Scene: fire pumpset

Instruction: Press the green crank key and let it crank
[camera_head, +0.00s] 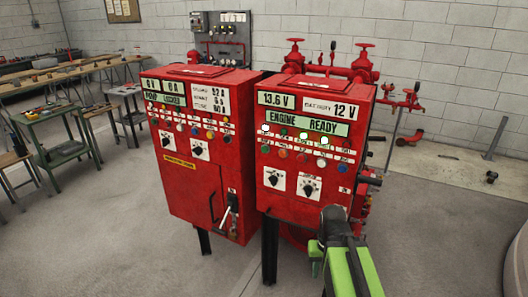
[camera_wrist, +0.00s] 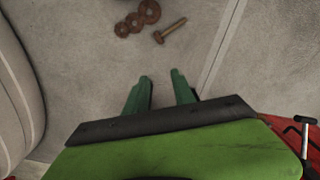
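The right red cabinet (camera_head: 290,215) carries a display reading "ENGINE READY" and rows of lamps and buttons. My gripper (camera_head: 316,262) is in front of and below this cabinet's panel, apart from the buttons. In the wrist view my gripper (camera_wrist: 161,74) points down at the floor, its two green fingers apart with nothing between them. The green button is not in the wrist view.
A left red cabinet (camera_head: 190,195) reading "PUMP LOCKED" stands beside the right one, with a lever (camera_head: 229,208) on its front. Two rotary switches (camera_head: 308,186) sit below the buttons. A bolt (camera_wrist: 170,30) and rusty rings (camera_wrist: 135,20) lie on the floor. Workbenches (camera_head: 60,150) stand left.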

